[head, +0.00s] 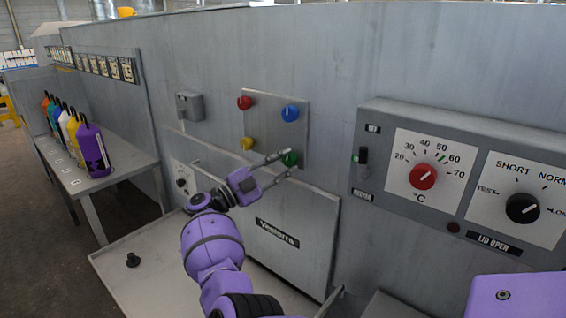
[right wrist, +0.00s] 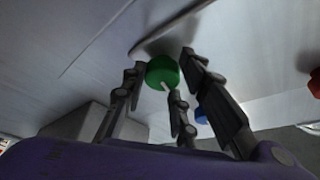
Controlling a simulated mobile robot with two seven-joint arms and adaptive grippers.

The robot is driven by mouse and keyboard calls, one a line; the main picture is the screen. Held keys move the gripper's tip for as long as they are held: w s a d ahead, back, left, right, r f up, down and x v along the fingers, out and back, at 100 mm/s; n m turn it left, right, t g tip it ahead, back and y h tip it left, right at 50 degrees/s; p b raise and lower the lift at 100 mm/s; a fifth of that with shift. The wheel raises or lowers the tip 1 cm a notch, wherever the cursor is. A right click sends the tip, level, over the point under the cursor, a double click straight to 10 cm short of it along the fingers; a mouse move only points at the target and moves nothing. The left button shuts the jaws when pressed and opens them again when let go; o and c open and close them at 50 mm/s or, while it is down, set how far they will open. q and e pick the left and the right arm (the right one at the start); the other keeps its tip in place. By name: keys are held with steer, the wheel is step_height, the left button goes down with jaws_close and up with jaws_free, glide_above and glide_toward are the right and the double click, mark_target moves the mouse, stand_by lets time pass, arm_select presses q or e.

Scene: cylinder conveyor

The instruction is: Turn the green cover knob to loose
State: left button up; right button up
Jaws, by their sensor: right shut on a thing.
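The green knob (head: 290,158) is at the lower right of a grey plate (head: 272,115) on the machine's front. My right gripper (head: 283,164) reaches it from the lower left, its fingers on either side of the knob. In the right wrist view, the green knob (right wrist: 163,72) sits between the fingertips of my right gripper (right wrist: 164,75), and a pale mark shows on it. The gripper is shut on the knob. The fingers partly cover the knob in the head view. My left gripper is not in view.
Red (head: 244,103), blue (head: 290,113) and yellow (head: 246,143) knobs share the plate. A control panel (head: 460,125) with a red dial (head: 423,176) and a black dial (head: 522,208) juts out at right. A table (head: 130,158) with several coloured bottles stands at left.

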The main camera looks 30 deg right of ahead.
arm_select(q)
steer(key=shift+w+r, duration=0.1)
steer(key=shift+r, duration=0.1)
arm_select(e)
steer(key=shift+s+f+n, duration=0.25)
steer(key=shift+f+n, duration=0.3)
steer(key=shift+n, duration=0.35)
arm_select(q)
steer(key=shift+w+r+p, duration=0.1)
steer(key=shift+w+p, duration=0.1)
steer(key=shift+p, duration=0.1)
arm_select(e)
steer(key=shift+f+t, duration=0.1)
steer(key=shift+t, duration=0.2)
steer(key=o, duration=1.1)
steer(key=shift+s, duration=0.1)
steer(key=shift+c, duration=0.2)
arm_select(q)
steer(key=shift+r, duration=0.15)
arm_select(e)
steer(key=shift+r, duration=0.25)
steer(key=shift+r+h, duration=0.1)
steer(key=shift+h, duration=0.2)
steer(key=shift+a, duration=0.1)
steer(key=v, duration=1.1)
steer(key=shift+a, duration=0.4)
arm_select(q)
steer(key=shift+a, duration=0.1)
arm_select(e)
steer(key=shift+a, duration=0.1)
